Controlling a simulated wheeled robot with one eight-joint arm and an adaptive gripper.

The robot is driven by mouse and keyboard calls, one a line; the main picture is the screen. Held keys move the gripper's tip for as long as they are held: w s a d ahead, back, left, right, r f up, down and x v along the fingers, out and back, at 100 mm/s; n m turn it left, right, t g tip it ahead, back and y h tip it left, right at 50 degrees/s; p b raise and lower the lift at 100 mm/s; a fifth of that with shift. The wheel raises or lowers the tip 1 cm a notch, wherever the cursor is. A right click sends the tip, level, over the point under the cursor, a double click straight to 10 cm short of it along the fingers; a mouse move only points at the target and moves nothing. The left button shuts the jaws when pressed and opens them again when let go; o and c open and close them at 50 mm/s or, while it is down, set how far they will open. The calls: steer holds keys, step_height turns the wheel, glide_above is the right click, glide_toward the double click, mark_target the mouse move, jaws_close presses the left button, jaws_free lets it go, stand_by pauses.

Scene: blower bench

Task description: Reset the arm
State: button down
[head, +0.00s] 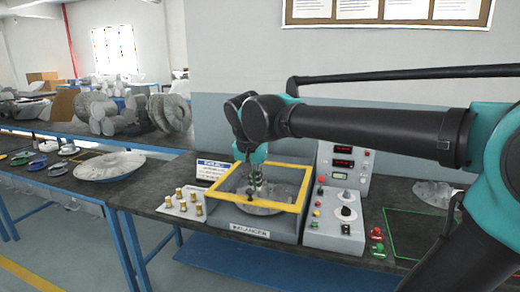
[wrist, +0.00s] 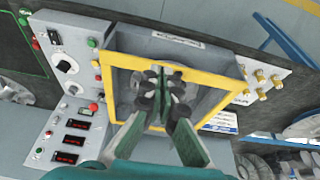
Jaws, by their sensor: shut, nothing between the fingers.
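My gripper (head: 255,186) points down over the yellow-framed box on the bench, its fingers inside the frame's outline. In the wrist view my gripper (wrist: 160,92) is shut with nothing between its fingers. The yellow frame (head: 302,191) surrounds the top of the grey box (head: 285,228); a round grey disc (head: 262,208) lies inside, partly hidden by my gripper. My arm reaches in from the right, bent at the wrist above the box. How far the fingertips are from the disc I cannot tell.
A control box (head: 336,226) with knobs and buttons and a panel with red displays (head: 343,165) stand right of the frame. Brass weights (head: 181,193) sit on a white plate at left. A green outlined area (head: 411,212) is at right.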

steer(key=s+d+f+n, duration=0.1)
steer(key=s+d+f, duration=0.2)
steer(key=d+f, duration=0.3)
steer(key=s+d+f+n, duration=0.1)
steer(key=s+d+f, duration=0.3)
steer(key=d+f, duration=0.3)
steer(key=s+d+f+n+y, duration=0.1)
steer(key=s+d+f, duration=0.3)
steer(key=f, duration=0.9)
steer(key=d, duration=0.3)
steer(key=shift+d+t, duration=0.15)
steer(key=shift+t, duration=0.15)
